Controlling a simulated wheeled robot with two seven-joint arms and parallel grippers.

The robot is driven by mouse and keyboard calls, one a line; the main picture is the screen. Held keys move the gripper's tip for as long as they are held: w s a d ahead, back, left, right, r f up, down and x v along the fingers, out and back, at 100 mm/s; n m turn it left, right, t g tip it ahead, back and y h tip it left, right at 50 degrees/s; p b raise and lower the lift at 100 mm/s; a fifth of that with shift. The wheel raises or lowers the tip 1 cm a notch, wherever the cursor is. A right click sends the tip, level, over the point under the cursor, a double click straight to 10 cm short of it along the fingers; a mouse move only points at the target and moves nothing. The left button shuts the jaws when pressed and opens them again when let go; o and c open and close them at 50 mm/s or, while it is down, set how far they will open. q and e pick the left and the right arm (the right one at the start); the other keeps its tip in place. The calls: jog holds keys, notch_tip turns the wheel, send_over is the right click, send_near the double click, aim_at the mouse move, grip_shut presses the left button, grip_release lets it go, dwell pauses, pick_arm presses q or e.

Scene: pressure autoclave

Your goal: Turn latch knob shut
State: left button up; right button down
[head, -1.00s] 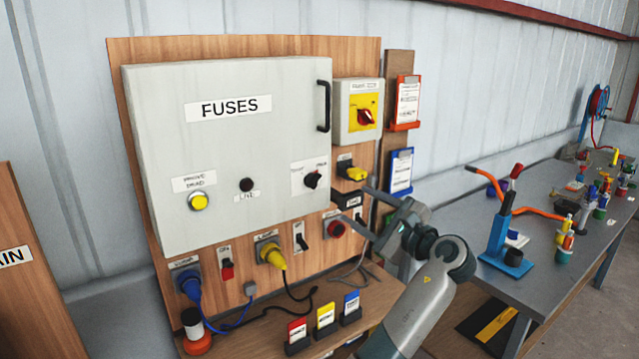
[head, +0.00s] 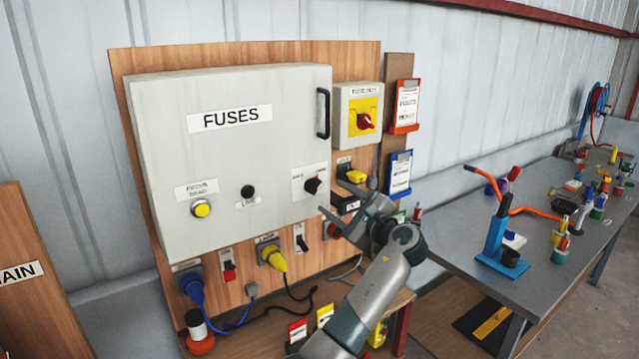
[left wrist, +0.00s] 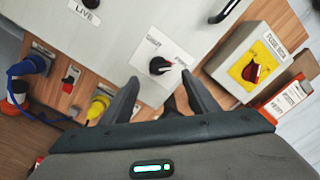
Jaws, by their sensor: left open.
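The black latch knob (head: 313,185) sits on a white labelled plate at the lower right of the grey FUSES cabinet door (head: 230,165). The door lies closed against its box. In the left wrist view the knob (left wrist: 159,66) appears just beyond and between the two fingertips, with its pale pointer mark toward the right. My left gripper (head: 346,200) is open and empty, below and right of the knob in the head view, apart from it. It also shows in the left wrist view (left wrist: 156,88). My right gripper is not in view.
A red rotary switch on a yellow plate (head: 365,121) and a yellow plug (head: 356,176) are close to the right of the door. The black door handle (head: 323,113) stands out above the knob. A grey bench (head: 450,235) with tools stands at the right.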

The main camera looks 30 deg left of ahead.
aim_at(317, 188)
pick_arm(q)
jog(key=p+x, duration=0.2)
jog(key=x, duration=0.4)
jog(key=shift+w+a+r+p, duration=0.1)
jog(key=shift+a+r+p, duration=0.05)
jog(key=shift+a+p, duration=0.15)
jog(key=shift+w+a, duration=0.25)
jog(key=shift+a, duration=0.25)
jog(key=c, duration=1)
